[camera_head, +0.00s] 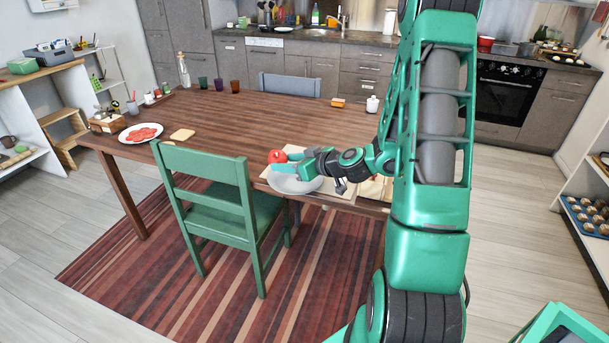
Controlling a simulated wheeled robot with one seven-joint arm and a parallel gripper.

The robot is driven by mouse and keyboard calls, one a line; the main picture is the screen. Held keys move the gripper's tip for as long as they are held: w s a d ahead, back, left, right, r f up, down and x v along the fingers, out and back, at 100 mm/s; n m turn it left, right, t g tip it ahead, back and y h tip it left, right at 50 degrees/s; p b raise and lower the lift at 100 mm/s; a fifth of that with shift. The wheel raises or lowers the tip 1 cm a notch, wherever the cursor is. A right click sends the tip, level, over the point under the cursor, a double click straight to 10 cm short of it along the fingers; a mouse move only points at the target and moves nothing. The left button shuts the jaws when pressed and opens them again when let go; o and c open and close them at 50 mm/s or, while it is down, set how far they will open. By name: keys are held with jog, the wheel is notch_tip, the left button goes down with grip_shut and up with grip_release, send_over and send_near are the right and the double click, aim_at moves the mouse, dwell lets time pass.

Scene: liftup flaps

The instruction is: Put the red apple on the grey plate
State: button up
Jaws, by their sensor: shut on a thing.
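The red apple (277,156) is at the tips of my gripper (283,162), above the far left part of the grey plate. My gripper is shut on it. The grey plate (295,185) lies near the front edge of the wooden table, partly hidden by my gripper and wrist. I cannot tell how far the apple is above the plate.
The green chair (205,165) stands at the table's (245,115) front, left of the plate. A white plate with red slices (141,132), a bread slice (182,134) and coloured cups (219,85) are on the left. The table's middle is clear.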

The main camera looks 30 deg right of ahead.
jog(key=d+f, duration=0.1)
jog(key=d, duration=0.1)
jog(key=w+d+f, duration=0.1)
jog(key=d+f, duration=0.2)
jog(key=d, duration=0.2)
jog(key=shift+w+f, duration=0.2)
jog(key=shift+w, duration=0.1)
jog(key=shift+f, duration=2)
jog(key=shift+f, duration=0.1)
jog(key=o, duration=1.3)
